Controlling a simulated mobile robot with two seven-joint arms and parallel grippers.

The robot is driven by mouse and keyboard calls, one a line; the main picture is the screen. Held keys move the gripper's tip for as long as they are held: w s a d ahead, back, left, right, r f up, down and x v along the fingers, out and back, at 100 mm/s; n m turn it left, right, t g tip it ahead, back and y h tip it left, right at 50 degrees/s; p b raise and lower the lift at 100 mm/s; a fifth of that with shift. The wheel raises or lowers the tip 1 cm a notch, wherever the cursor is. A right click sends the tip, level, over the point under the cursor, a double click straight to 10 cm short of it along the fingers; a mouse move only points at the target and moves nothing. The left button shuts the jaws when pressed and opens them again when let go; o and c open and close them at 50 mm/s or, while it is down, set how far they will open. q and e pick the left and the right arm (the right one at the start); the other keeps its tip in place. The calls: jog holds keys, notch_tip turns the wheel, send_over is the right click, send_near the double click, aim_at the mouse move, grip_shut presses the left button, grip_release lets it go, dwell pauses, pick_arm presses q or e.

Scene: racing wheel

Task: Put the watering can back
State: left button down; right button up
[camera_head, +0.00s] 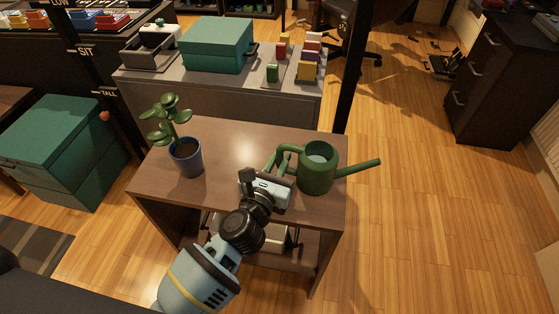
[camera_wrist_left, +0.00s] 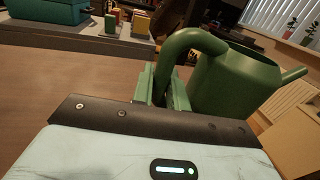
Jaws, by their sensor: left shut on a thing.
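The green watering can (camera_head: 318,170) is upright at the right end of the small wooden table (camera_head: 233,143), its spout pointing right past the table edge. My left gripper (camera_head: 277,165) is shut on the can's handle at its left side. In the left wrist view the gripper fingers (camera_wrist_left: 163,88) pinch the handle, and the can's body (camera_wrist_left: 232,82) is just to the right. I cannot tell whether the can's base touches the tabletop. My right gripper is not in view.
A potted plant in a blue pot (camera_head: 187,158) stands at the table's left. Behind, a grey bench (camera_head: 215,94) holds a teal box (camera_head: 217,45) and several small coloured blocks. A teal chest (camera_head: 62,150) stands left.

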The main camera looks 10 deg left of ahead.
pick_arm(q)
jog(key=shift+f, duration=0.1)
jog(key=c, duration=1.5)
grip_release()
jog(key=shift+o, duration=0.6)
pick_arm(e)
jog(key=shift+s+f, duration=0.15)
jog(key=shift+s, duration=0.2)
pick_arm(q)
jog(key=shift+r, duration=0.2)
jog(key=s, duration=0.3)
jog(key=s+a, duration=0.1)
jog(key=s, duration=0.3)
jog(key=s+a, duration=0.1)
jog(key=s, duration=0.2)
jog(key=shift+s+f, duration=0.2)
jog(key=shift+s, duration=0.05)
jog(key=shift+s+a, duration=0.1)
jog(key=shift+s, duration=0.6)
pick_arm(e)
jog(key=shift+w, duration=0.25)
